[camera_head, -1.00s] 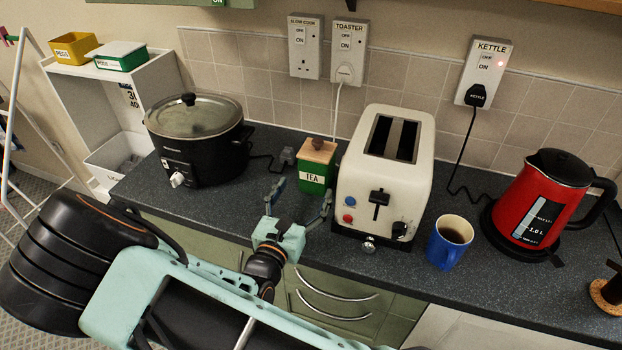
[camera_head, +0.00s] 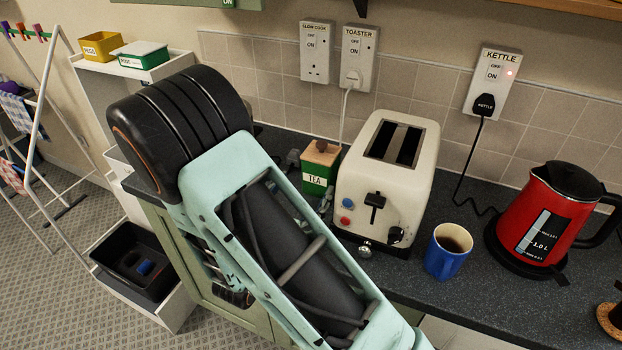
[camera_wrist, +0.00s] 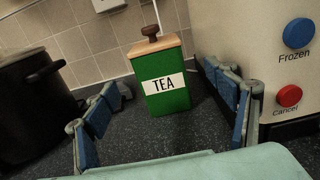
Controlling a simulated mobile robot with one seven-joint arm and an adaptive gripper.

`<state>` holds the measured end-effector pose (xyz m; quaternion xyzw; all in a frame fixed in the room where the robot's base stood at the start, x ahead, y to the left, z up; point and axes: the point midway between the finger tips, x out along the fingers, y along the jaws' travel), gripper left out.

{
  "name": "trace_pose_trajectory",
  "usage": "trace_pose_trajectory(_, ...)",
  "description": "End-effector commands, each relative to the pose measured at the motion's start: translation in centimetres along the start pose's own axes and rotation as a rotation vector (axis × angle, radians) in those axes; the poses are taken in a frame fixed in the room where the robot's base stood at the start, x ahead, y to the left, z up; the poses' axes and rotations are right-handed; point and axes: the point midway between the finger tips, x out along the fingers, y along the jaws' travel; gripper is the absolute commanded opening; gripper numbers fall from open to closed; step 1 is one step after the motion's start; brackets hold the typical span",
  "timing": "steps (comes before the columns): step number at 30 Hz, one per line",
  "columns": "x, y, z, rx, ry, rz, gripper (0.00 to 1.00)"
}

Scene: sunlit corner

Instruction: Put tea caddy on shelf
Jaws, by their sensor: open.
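The tea caddy (camera_head: 319,168) is a green box with a wooden lid, a dark knob and a white TEA label. It stands upright on the dark worktop, left of the toaster, and also shows in the wrist view (camera_wrist: 163,85). My gripper (camera_wrist: 163,133) is open in the wrist view, one finger on each side and a little in front of the caddy, with nothing held. In the head view my arm hides most of the gripper. Part of a shelf's underside (camera_head: 550,5) shows at the top right edge; its top is out of view.
The cream toaster (camera_head: 391,185) stands close at the caddy's right. The slow cooker (camera_wrist: 32,105) is at its left in the wrist view, hidden by my arm in the head view. A blue mug (camera_head: 447,254) and red kettle (camera_head: 545,220) stand further right.

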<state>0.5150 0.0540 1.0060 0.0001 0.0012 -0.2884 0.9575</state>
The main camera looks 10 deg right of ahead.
Motion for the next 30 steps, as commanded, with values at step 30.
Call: trace_pose_trajectory(30, 11.0, 0.1, -0.5, 0.001, -0.003, -0.005, 0.78)
